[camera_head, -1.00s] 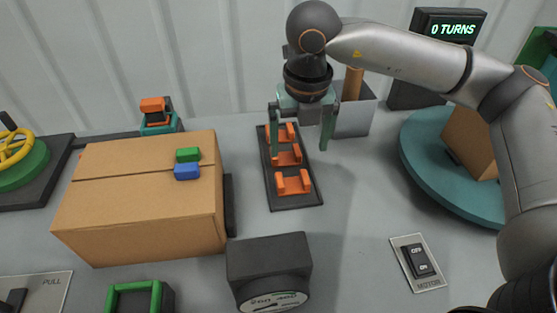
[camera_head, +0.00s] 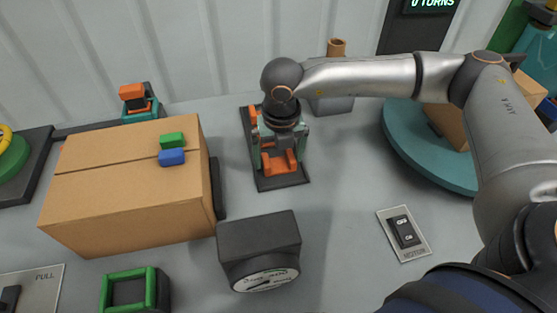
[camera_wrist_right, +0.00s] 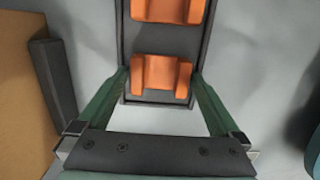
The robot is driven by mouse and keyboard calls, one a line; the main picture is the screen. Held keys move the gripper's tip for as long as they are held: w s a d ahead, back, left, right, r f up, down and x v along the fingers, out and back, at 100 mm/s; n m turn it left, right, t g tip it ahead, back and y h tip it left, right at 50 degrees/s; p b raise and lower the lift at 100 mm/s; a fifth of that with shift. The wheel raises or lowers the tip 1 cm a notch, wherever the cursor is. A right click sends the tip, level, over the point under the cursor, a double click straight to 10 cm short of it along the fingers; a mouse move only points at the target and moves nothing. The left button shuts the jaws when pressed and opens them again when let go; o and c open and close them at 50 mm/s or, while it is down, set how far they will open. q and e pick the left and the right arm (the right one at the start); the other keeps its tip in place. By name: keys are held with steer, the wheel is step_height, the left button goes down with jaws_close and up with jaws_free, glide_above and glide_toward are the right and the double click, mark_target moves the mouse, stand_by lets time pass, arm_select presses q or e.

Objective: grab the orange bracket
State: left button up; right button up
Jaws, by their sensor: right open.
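A dark tray (camera_head: 283,184) holds a row of orange brackets on the table. My right gripper (camera_head: 279,158) is over the tray, pointing down, with its green fingers spread. In the head view an orange bracket (camera_head: 280,166) shows below the fingers, and the wrist hides part of the row. In the right wrist view, one orange bracket (camera_wrist_right: 161,75) appears between the fingertips and another (camera_wrist_right: 168,10) lies farther up the tray. The open right gripper (camera_wrist_right: 160,82) shows no visible grip on either; contact cannot be told. My left gripper is not in view.
A cardboard box (camera_head: 125,205) with a green block (camera_head: 172,139) and a blue block (camera_head: 172,157) stands left of the tray. A dark gauge box (camera_head: 258,240) is in front. A motor switch (camera_head: 403,232) and teal turntable (camera_head: 425,160) are to the right.

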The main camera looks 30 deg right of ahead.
steer(key=shift+f, duration=0.3)
steer(key=c, duration=1)
steer(key=shift+r, duration=0.1)
steer(key=shift+c, duration=0.2)
